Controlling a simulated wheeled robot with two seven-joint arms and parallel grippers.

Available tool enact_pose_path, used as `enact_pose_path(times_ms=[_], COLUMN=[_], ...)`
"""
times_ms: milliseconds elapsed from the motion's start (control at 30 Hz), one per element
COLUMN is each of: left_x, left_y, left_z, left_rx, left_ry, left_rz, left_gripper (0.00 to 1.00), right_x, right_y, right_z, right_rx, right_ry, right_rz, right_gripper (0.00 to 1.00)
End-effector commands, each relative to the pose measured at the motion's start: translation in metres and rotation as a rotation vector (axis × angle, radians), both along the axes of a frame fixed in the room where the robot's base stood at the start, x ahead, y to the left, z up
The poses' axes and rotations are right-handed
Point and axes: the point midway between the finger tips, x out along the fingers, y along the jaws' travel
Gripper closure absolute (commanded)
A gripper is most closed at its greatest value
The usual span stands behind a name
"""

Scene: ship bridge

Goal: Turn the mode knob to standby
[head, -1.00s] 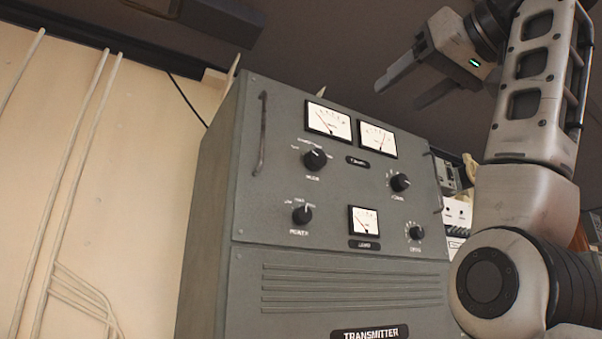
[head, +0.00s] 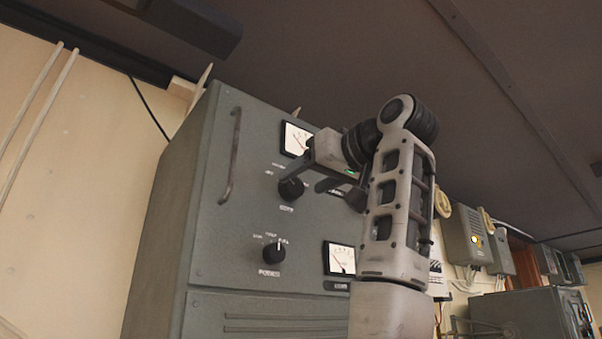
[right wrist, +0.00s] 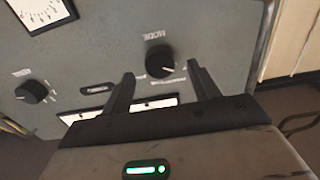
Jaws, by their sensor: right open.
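The black mode knob (head: 291,189) is on the upper left of the grey transmitter cabinet's front. It also shows in the right wrist view (right wrist: 160,61), with the MODE label upside down. My right gripper (head: 305,184) is open and empty in front of the panel by this knob. In the right wrist view the two dark fingers (right wrist: 160,71) are spread, with the knob seen between and just beyond their tips. I cannot tell if they touch it. The knob's pointer direction and the standby lettering are too small to read. My left gripper is not in view.
The power knob (head: 274,252) sits below the mode knob. A meter (head: 297,138) is above, partly hidden by my arm, and another (head: 340,258) is lower right. A vertical handle (head: 231,155) stands out at the panel's left. Another knob (right wrist: 32,92) shows at the wrist view's left.

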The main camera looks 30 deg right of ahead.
Motion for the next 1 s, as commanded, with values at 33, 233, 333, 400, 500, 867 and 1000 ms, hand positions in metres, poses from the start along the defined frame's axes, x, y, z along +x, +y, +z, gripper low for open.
enact_pose_path(times_ms=[33,233,333,400,500,867,1000], left_x=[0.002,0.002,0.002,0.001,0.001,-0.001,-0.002], left_y=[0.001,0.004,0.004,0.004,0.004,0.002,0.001], left_z=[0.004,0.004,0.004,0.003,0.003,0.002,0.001], left_rx=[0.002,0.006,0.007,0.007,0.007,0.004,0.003], left_ry=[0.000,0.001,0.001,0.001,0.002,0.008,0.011], left_rz=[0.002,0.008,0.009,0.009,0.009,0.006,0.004], left_gripper=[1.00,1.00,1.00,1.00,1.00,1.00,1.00], right_x=[0.008,0.023,0.025,0.025,0.025,0.025,0.024], right_y=[0.001,0.002,0.002,0.002,0.002,0.002,0.002], right_z=[0.002,0.001,0.000,0.000,0.000,0.000,0.000], right_rx=[0.000,0.000,-0.001,-0.001,-0.001,0.001,0.020], right_ry=[0.003,0.000,0.000,0.000,0.000,0.000,0.002], right_rz=[0.001,0.001,0.000,0.000,0.000,0.001,0.001], right_gripper=[0.40,0.40,0.40,0.40,0.40,0.84,0.84])
